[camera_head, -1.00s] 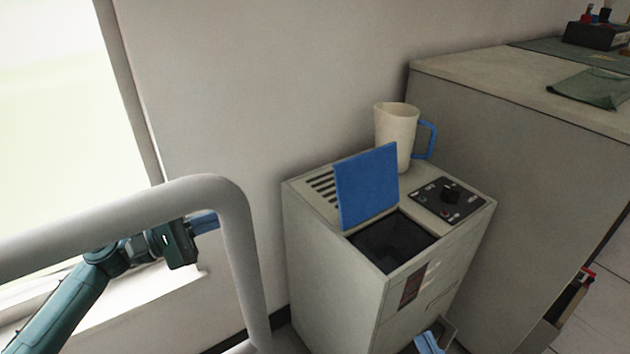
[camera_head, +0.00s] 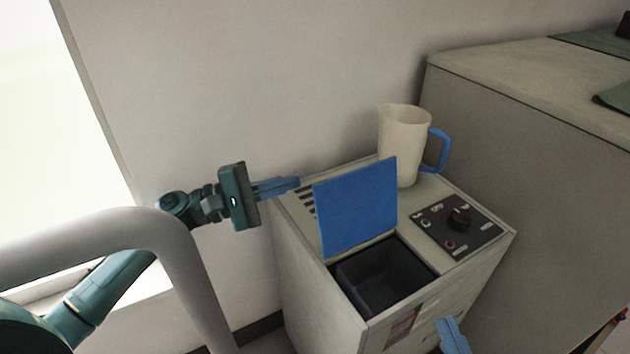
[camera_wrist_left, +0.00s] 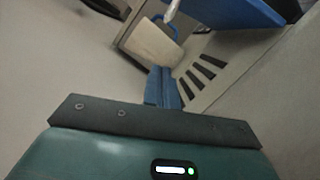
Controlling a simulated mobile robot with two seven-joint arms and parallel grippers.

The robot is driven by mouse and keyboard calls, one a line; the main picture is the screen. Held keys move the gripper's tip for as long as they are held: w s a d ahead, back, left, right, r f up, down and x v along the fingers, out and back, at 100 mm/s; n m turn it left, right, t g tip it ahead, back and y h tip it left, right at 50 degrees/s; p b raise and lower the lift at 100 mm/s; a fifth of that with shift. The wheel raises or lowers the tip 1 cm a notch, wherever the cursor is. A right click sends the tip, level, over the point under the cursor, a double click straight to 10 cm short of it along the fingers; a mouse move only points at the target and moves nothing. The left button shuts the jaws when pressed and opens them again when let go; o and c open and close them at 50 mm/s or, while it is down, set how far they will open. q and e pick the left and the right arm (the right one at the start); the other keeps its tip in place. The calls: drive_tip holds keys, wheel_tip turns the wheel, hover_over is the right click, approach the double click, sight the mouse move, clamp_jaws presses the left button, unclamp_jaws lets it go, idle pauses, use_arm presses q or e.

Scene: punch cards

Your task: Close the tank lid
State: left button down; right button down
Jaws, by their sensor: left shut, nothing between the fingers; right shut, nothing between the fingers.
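The blue tank lid (camera_head: 357,208) stands open, upright, at the back edge of the dark tank opening (camera_head: 388,277) on top of the pale machine (camera_head: 305,285). In the left wrist view the lid (camera_wrist_left: 240,10) shows at the top right. My left gripper (camera_head: 298,182) is shut and empty, over the machine's left back edge by the vent slots, left of the lid and apart from it. Its blue fingers also show in the left wrist view (camera_wrist_left: 163,70). My right gripper (camera_head: 450,325) shows only its blue fingers at the bottom edge, in front of the machine, shut.
A cream pitcher (camera_head: 398,145) with a blue handle stands on the machine behind the lid. A black control panel (camera_head: 458,226) with a knob lies right of the opening. A grey cabinet (camera_head: 530,160) stands at the right. A wall is close behind.

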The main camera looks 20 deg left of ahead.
sight(353, 203)
use_arm(q)
drive_tip(key=x, duration=0.3)
drive_tip(key=shift+w+d, duration=0.25)
drive_tip(key=shift+d, duration=0.1)
drive_tip(key=shift+s+d+r, duration=0.65)
drive_tip(key=shift+s+d, duration=0.15)
drive_tip(key=shift+s+d+r, duration=0.25)
drive_tip(key=shift+s+d, duration=0.2)
drive_tip(key=shift+r, duration=0.1)
